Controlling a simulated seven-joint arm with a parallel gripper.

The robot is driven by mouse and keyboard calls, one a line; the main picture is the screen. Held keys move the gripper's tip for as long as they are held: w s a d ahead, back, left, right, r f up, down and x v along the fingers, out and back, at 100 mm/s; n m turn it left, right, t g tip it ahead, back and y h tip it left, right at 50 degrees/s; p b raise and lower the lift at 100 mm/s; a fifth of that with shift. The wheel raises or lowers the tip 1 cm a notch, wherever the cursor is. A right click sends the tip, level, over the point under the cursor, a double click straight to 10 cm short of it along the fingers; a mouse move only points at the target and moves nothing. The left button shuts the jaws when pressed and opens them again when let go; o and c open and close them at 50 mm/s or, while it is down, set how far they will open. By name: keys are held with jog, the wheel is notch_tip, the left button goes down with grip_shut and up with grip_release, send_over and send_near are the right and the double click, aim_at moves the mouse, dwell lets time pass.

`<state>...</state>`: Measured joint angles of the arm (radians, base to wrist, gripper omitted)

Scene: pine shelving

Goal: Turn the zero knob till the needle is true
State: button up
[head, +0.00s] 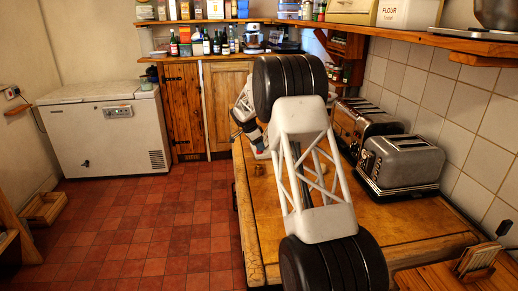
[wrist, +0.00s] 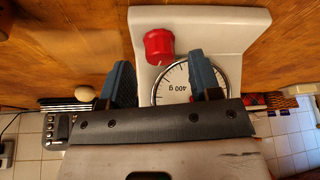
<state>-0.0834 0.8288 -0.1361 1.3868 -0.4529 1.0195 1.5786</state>
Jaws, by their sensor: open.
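A white kitchen scale (wrist: 235,30) stands on the wooden worktop in the wrist view. It carries a red zero knob (wrist: 159,46) and a round dial (wrist: 176,82) marked 400 g, which reads upside down. I cannot make out the needle; part of the dial is hidden by my right finger and the gripper body. My gripper (wrist: 161,60) is open, with its two blue fingers apart. The knob shows between the fingertips in the picture, with a visible gap on each side; neither finger appears to touch it. In the head view my own arm mostly hides the scale.
Two toasters, a brown one (head: 362,122) and a grey one (head: 400,165), stand on the worktop (head: 415,225) to the right of my arm, against the tiled wall. A wall shelf (head: 430,38) hangs above them. The tiled floor (head: 150,230) on the left is largely clear.

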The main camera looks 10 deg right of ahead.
jog(key=shift+x, duration=1.15)
jog(key=c, duration=0.9)
